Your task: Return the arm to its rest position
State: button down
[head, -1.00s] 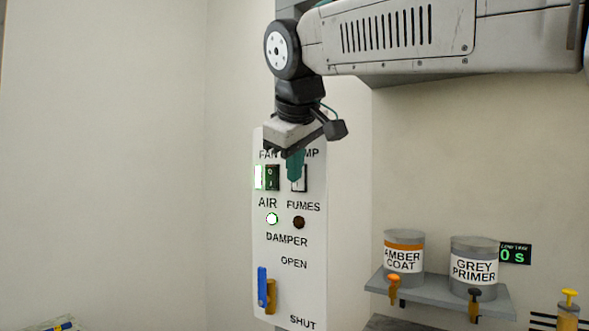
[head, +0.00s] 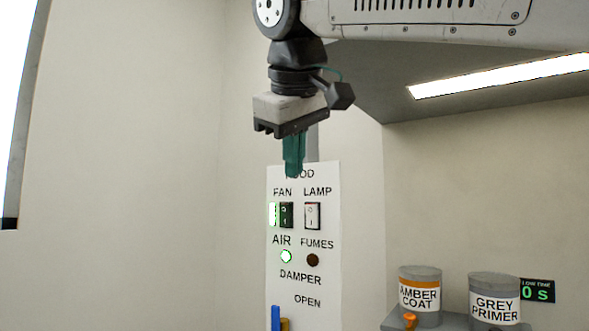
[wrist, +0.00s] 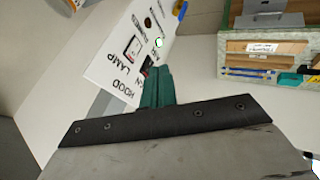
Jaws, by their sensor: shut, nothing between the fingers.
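My gripper (head: 293,172) hangs down from my arm at the top of the head view, its teal fingers shut and empty. The fingertips are in front of the top of the white hood panel (head: 313,245), partly over its heading. I cannot tell whether they touch it. In the wrist view the teal fingers (wrist: 155,88) show together beside the tilted panel (wrist: 130,57). The panel has a fan switch (head: 286,215) with a lit strip, a lamp switch (head: 312,216), a lit green air light (head: 286,256) and a dark fumes light (head: 313,260).
A shelf at the lower right holds the amber coat can (head: 420,292) and the grey primer can (head: 495,300). A timer display (head: 537,290) reads 0 s. A lit lamp strip (head: 500,75) is under the hood. The wrist view shows a tray (wrist: 228,50) of blanks.

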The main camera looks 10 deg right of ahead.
dwell(0.4)
jog(key=s+d+f+m+g, duration=0.1)
jog(key=d+f, duration=0.1)
jog(key=f, duration=0.6)
jog(key=s+d+f+g, duration=0.2)
jog(key=f, duration=0.6)
jog(key=s+d+f+m+g, duration=0.1)
jog(key=s+d+f+m, duration=0.1)
jog(key=s+d+f, duration=0.3)
jog(key=s+d+f+m+g, duration=0.1)
jog(key=s+d+f+m, duration=0.2)
jog(key=s+d+f, duration=0.3)
jog(key=s+d+f+m+g, duration=0.1)
jog(key=s+d+f, duration=0.4)
jog(key=f, duration=0.8)
jog(key=shift+s+d+m+y, duration=0.3)
jog(key=shift+d+m, duration=0.45)
jog(key=shift+m, duration=0.05)
